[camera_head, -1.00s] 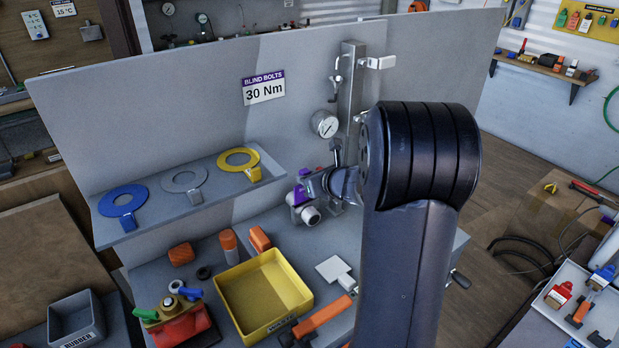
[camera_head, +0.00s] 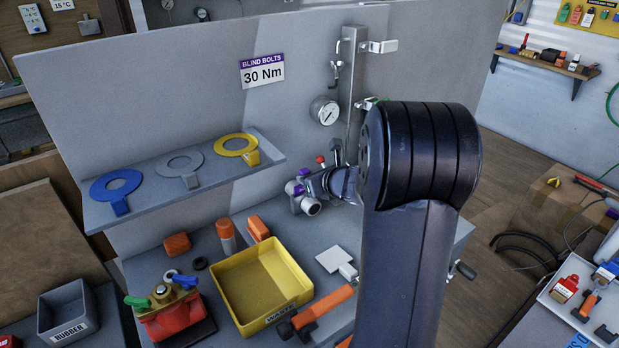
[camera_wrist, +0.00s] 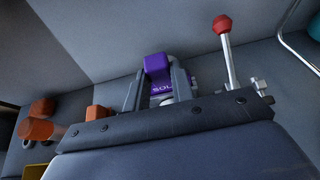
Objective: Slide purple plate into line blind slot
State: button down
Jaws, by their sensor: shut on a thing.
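My gripper (camera_wrist: 158,88) is shut on the purple plate (camera_wrist: 157,67), with one grey finger on each side of its purple block. A purple face with the letters "SOL" shows between the fingers. In the head view, purple parts (camera_head: 291,188) show at the line blind beside a grey pipe end (camera_head: 312,207). My arm covers the right side of the line blind there. The slot and the plate's far edge are hidden, so I cannot tell how far the plate is in.
A red-knobbed lever (camera_wrist: 224,45) stands close to the right of my gripper. A gauge (camera_head: 324,111) and upright post (camera_head: 351,85) are behind. Blue, grey and yellow ring plates lie on the shelf (camera_head: 150,212). A yellow waste bin (camera_head: 285,312) stands on the bench.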

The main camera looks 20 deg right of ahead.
jog(key=shift+f+b, duration=1.15)
jog(key=shift+f, duration=0.15)
jog(key=c, duration=1.1)
grip_release()
jog(key=shift+c, duration=0.2)
jog(key=p+v, duration=0.1)
jog(key=v, duration=1)
jog(key=shift+w, duration=0.15)
jog(key=r+x, duration=0.1)
jog(key=x, duration=0.9)
jog(key=shift+w, duration=0.35)
